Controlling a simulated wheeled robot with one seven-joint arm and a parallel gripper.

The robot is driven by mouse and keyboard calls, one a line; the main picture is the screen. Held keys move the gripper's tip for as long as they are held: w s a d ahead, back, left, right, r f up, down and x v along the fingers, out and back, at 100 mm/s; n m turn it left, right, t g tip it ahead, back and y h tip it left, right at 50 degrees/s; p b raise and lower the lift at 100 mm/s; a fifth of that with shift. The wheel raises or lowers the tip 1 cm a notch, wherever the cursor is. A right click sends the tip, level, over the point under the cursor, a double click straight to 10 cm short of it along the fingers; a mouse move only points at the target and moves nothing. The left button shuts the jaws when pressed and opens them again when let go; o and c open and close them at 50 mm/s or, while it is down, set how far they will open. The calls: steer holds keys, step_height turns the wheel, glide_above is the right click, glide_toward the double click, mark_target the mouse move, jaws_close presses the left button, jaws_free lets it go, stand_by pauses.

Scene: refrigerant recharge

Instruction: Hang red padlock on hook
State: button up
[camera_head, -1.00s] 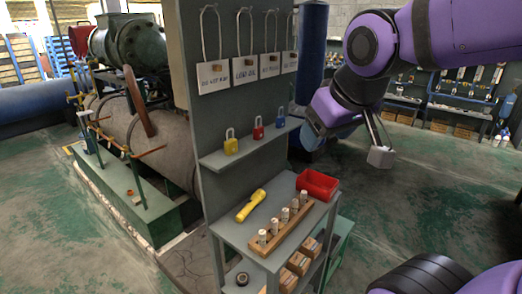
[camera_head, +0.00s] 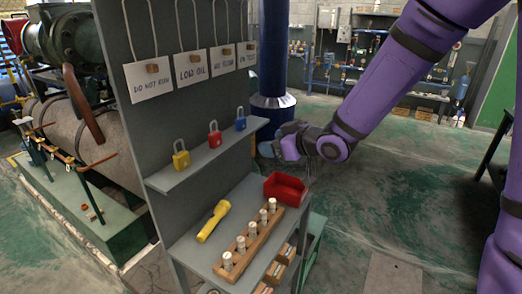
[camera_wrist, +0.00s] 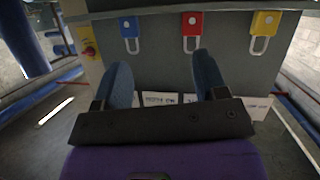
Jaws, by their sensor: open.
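The red padlock (camera_head: 215,134) stands on the grey board's shelf (camera_head: 185,175), between a yellow padlock (camera_head: 181,158) and a blue padlock (camera_head: 241,120). In the wrist view, which appears upside down, the red padlock (camera_wrist: 192,28) is just beyond the fingers, between the blue (camera_wrist: 130,30) and yellow (camera_wrist: 264,28) ones. My gripper (camera_wrist: 163,72) is open and empty, with two blue-grey fingers spread toward the shelf. In the head view my gripper (camera_head: 272,148) is to the right of the shelf, apart from the padlocks. Wooden pegs (camera_head: 152,68) show on the board at the hanging tags.
White lettered tags (camera_head: 190,68) hang on cords above the shelf. Below, a table holds a yellow flashlight (camera_head: 213,221), a red bin (camera_head: 286,188) and a wooden rack (camera_head: 250,246) with several white-topped pegs. A blue column (camera_head: 273,60) stands behind. The floor to the right is open.

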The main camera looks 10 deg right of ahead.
mark_target(218, 138)
steer(key=w+a+y, duration=0.1)
steer(key=w+a, duration=0.1)
steer(key=a, duration=0.2)
steer(key=w+a+f+y, duration=0.1)
steer(key=w+a, duration=0.2)
steer(key=a, duration=0.2)
steer(key=w+a+y, duration=0.1)
steer(key=w+a, duration=0.1)
steer(key=a, duration=0.3)
steer(key=shift+w+a+f+n+g, duration=0.15)
steer(key=shift+w+f+n+g, duration=0.15)
steer(key=shift+f+n, duration=0.1)
steer(key=c, duration=0.8)
steer(key=shift+r, duration=0.9)
